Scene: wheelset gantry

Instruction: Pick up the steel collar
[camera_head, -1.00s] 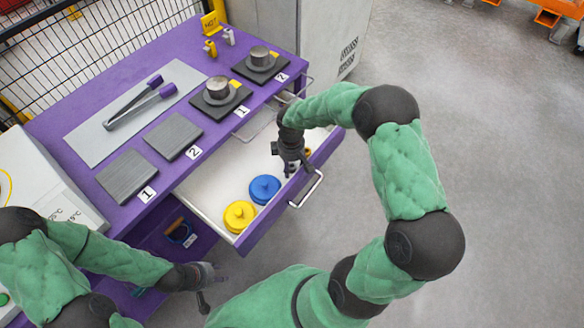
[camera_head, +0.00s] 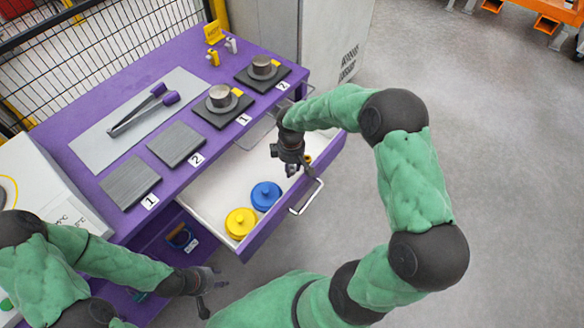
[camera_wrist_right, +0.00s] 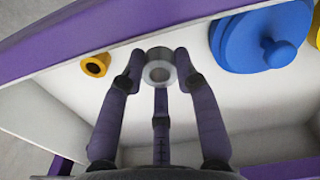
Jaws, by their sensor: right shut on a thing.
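The steel collar (camera_wrist_right: 160,74) is a short grey ring with a round bore. It sits between the fingertips of my right gripper (camera_wrist_right: 159,62), which is shut on it, over the white floor of the open drawer. In the head view my right gripper (camera_head: 291,170) is over the right part of the drawer, and the collar is hidden or too small to make out there. My left gripper (camera_head: 212,292) is low at the front left, away from the drawer, with its fingers spread apart and nothing between them.
The open drawer (camera_head: 215,198) holds a yellow lidded disc (camera_head: 240,222), a blue one (camera_head: 266,195) and a small yellow ring (camera_wrist_right: 95,65). The purple bench (camera_head: 100,222) above carries tongs (camera_head: 140,112), grey plates and two black pads with metal parts. Floor to the right is clear.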

